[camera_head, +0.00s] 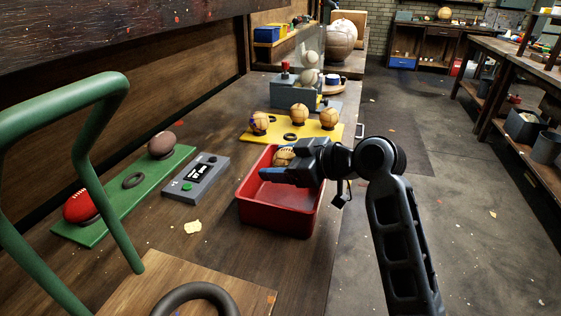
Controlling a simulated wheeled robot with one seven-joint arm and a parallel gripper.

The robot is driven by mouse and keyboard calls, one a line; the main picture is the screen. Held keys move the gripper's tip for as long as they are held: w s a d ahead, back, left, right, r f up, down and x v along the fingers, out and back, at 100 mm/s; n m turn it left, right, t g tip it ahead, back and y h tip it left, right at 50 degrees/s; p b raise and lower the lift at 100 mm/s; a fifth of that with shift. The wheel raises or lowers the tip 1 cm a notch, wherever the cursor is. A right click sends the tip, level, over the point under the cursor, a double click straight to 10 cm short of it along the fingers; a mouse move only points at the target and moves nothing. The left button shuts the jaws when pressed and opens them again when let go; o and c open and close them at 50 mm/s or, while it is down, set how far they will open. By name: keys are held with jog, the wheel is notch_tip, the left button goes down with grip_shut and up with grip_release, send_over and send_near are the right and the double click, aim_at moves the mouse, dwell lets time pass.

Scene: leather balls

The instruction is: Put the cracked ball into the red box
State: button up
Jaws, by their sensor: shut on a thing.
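My gripper (279,166) is over the far part of the red box (275,215), reaching in from the right. It is shut on a tan ball (284,154) with dark lines, which look like cracks or seams. The gripper and the box's far rim partly hide the ball, and I cannot tell whether it touches the box. The near part of the box floor that I can see is bare. The box stands on the wooden bench near its right edge.
Behind the box, a yellow board (285,132) holds several tan balls and dark rings. To the left are a grey device (196,180) and a green board (118,205) with a red ball (80,207) and a brown ball (161,145). A green tubular frame (105,92) stands at the near left.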

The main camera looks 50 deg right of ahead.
jog(key=shift+f+b, duration=0.3)
jog(key=shift+f, duration=0.25)
jog(key=o, duration=1.1)
jog(key=shift+r, duration=0.1)
jog(key=shift+r, duration=0.25)
jog(key=v, duration=1.2)
jog(key=shift+r, duration=0.25)
